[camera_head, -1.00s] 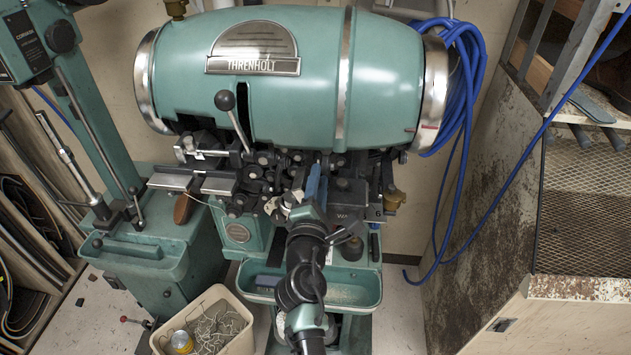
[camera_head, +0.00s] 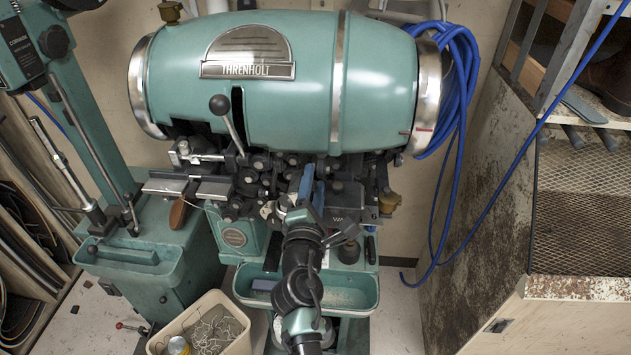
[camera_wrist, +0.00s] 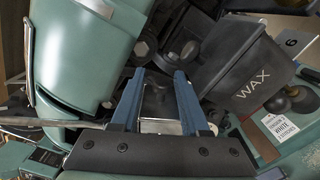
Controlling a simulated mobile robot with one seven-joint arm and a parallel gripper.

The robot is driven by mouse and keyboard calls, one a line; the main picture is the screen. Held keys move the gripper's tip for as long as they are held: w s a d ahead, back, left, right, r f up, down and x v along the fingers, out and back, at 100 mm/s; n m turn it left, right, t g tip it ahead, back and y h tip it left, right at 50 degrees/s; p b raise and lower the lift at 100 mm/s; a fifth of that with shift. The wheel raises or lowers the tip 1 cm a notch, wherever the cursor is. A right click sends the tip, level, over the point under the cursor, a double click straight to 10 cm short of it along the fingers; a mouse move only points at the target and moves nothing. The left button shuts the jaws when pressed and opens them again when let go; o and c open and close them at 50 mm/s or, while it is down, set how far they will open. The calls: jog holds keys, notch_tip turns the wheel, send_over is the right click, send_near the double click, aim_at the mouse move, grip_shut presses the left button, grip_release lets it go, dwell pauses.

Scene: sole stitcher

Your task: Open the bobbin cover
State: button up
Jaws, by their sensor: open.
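The sole stitcher (camera_head: 290,85) is a green barrel-shaped machine with black and metal mechanisms below its drum. My gripper (camera_head: 308,178) reaches up to these mechanisms, just left of the black wax box. In the wrist view my gripper (camera_wrist: 160,76) shows two blue fingers spread apart. A dark part lies between or behind the fingers, with a pale metal strip nearer the palm; I cannot tell whether a finger touches anything. I cannot tell for certain which part is the bobbin cover. The black box marked WAX (camera_wrist: 245,75) stands right of the fingers.
A green tray (camera_head: 355,303) sits below the mechanisms. A lever with a black knob (camera_head: 219,105) stands up at the left. A bin of cord (camera_head: 240,345) is on the floor. Blue hose (camera_head: 455,110) hangs at the right, beside a worn cabinet (camera_head: 490,215).

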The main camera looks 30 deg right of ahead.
jog(key=shift+f, duration=0.25)
